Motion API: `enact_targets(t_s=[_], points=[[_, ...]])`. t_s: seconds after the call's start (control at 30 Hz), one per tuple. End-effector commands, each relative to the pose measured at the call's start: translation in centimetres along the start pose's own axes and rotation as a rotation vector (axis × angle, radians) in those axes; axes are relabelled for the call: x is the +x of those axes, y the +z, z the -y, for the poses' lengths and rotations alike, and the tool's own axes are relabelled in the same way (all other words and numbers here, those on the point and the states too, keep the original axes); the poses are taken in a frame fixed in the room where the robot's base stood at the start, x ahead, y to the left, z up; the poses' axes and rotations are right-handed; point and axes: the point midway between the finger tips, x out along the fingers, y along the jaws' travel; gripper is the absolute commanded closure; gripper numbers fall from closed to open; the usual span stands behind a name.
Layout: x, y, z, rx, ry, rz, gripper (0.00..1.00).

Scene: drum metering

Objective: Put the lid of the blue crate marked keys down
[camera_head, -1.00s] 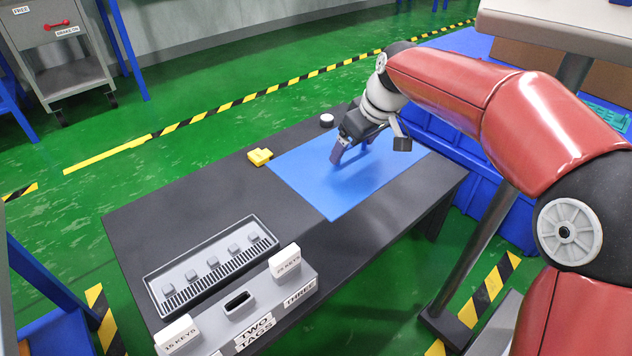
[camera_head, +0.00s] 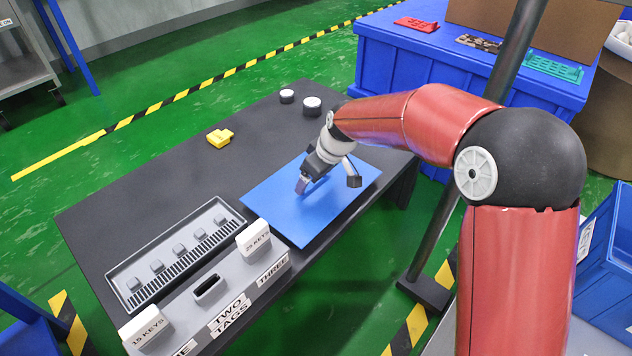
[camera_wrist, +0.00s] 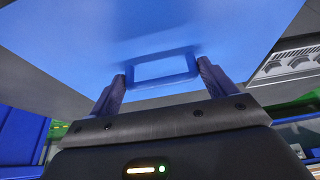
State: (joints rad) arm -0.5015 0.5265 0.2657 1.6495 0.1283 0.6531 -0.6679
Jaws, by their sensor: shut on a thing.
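The lid (camera_head: 275,200) is a flat blue panel with a loop handle (camera_wrist: 160,68) on top. It lies level over the right half of the dark table (camera_head: 150,195), close to its front edge. I cannot tell whether it touches the tabletop. My gripper (camera_head: 303,186) points down at the lid's middle and is shut on the handle; both fingers (camera_wrist: 160,80) show at the handle's ends in the wrist view. An open blue crate (camera_head: 610,275) stands at the lower right edge, partly cut off. Its pale label is unreadable, so I cannot tell whether it is the keys crate.
A grey tray (camera_head: 125,290) with several small blocks and a grey box (camera_head: 210,310) with key labels stand left of the lid. A yellow block (camera_head: 220,137) and two round white-topped things (camera_head: 312,103) lie behind it. A large blue bin (camera_head: 460,68) stands at back right.

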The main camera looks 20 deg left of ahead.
Motion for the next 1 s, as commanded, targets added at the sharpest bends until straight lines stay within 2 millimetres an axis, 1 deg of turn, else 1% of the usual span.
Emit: enact_targets(t_s=[0.03, 0.1, 0.4, 0.53, 0.57, 0.67, 0.87, 1.0], points=[[0.8, 0.3, 0.0, 0.0, -0.001, 0.001, 0.5], [1.4, 0.5, 0.0, 0.0, 0.0, -0.001, 0.5], [1.5, 0.6, 0.0, 0.0, 0.001, -0.003, 0.5], [1.9, 0.8, 0.0, 0.0, 0.001, -0.002, 0.5], [1.9, 0.8, 0.0, 0.0, 0.0, -0.001, 0.13], [1.9, 0.8, 0.0, 0.0, 0.0, 0.0, 0.0], [1.8, 0.7, 0.0, 0.0, 0.0, -0.001, 0.0], [0.9, 0.6, 0.0, 0.001, 0.001, -0.002, 0.0]])
